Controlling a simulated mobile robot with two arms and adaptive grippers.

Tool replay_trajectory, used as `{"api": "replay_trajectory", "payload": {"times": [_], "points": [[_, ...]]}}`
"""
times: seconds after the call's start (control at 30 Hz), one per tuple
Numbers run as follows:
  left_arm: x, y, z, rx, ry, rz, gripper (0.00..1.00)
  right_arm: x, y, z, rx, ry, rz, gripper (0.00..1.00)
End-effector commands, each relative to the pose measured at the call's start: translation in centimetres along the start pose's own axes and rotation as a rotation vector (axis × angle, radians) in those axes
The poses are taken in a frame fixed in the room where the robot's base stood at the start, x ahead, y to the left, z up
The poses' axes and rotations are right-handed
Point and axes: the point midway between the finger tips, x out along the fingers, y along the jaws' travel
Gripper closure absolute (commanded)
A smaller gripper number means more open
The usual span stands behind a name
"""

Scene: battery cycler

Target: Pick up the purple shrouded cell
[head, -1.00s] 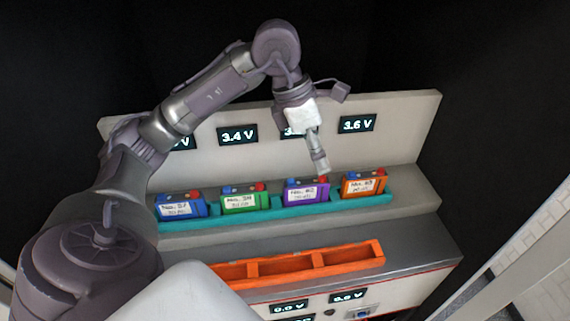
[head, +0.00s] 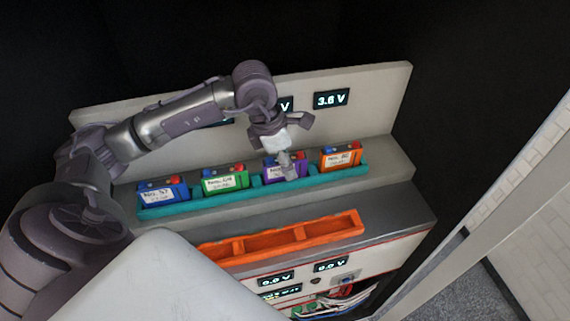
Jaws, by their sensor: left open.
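The purple shrouded cell (head: 272,171) stands upright in the teal rack (head: 256,193), third from the left, with a white label on its front. Red and blue tops show on the cells. My right gripper is not in view.
Blue (head: 163,191) and green (head: 225,180) cells stand left of the purple one, and an orange cell (head: 342,157) stands close on its right. An empty orange tray (head: 349,222) sits on the ledge in front. Voltage displays (head: 331,98) line the back panel.

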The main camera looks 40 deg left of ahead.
Motion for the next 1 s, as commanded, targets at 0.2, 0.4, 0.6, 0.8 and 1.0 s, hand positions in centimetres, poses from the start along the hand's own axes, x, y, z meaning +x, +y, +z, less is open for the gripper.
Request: {"api": "replay_trajectory", "payload": {"times": [0.2,0.4,0.6,0.8,1.0], "points": [[1.8,0.0,0.0,0.000,0.000,0.000,0.48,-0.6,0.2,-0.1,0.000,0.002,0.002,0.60],[1.9,0.0,0.0,0.000,-0.001,0.001,0.48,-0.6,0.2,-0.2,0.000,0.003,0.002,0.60],[1.8,0.0,0.0,0.000,-0.001,0.001,0.81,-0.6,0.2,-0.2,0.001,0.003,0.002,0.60],[1.8,0.0,0.0,0.000,-0.001,0.001,1.00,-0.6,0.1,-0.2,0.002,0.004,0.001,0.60],[1.7,0.1,0.1,0.000,-0.003,0.002,1.00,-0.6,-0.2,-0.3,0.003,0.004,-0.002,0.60]]}}
